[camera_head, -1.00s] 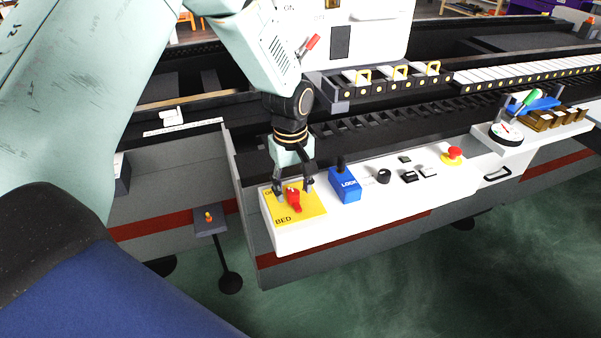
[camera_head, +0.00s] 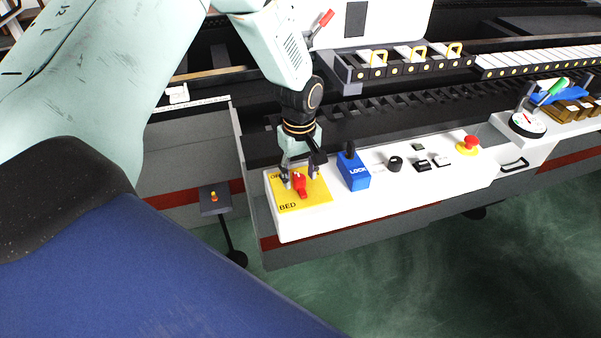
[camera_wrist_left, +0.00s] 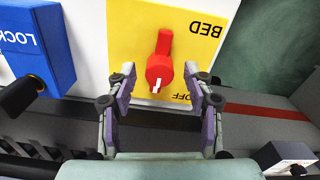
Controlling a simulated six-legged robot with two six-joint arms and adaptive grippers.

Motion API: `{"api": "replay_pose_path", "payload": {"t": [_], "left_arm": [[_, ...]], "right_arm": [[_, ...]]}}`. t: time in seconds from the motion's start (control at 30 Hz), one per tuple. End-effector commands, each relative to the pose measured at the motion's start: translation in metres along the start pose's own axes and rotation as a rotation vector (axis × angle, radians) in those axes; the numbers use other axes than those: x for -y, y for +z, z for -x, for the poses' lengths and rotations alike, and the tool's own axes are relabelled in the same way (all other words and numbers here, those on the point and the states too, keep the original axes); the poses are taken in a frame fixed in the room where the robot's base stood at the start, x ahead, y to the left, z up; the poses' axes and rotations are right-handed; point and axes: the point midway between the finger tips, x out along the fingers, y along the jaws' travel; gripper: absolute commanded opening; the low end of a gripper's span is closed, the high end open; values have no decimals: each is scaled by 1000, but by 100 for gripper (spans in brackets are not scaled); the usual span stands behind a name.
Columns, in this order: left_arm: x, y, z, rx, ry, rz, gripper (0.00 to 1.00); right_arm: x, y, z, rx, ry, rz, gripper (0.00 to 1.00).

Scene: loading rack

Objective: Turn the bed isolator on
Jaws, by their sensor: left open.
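The bed isolator is a red rotary handle (camera_head: 300,186) on a yellow plate (camera_head: 318,194) marked BED, at the left end of the white control panel. In the left wrist view the red handle (camera_wrist_left: 160,62) has a white pointer mark directed toward the bottom of the picture, near the letters OFF. My left gripper (camera_head: 302,178) is just above the plate, open, with one finger on each side of the handle. In the left wrist view the fingers (camera_wrist_left: 160,82) stand apart from the handle, with gaps on both sides. My right gripper is not in view.
A blue LOCK block (camera_head: 354,174) with a black lever stands just right of the yellow plate. Further right are a black knob (camera_head: 395,163), small switches and a red mushroom button (camera_head: 471,142). A small grey pedestal (camera_head: 214,199) stands left of the panel.

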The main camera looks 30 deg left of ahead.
Motion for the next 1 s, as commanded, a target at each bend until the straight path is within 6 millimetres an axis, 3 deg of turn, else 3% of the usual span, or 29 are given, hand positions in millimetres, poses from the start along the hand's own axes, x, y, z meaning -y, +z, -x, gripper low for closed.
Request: {"api": "replay_pose_path", "payload": {"t": [0.23, 0.83, 1.0], "left_arm": [[-3, -2, 0, -1, 2, 0, 51], [-3, -1, 0, 0, 0, 0, 0], [-3, -2, 0, -1, 0, -6, 0]], "right_arm": [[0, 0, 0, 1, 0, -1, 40], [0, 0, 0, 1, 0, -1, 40], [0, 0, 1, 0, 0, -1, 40]]}}
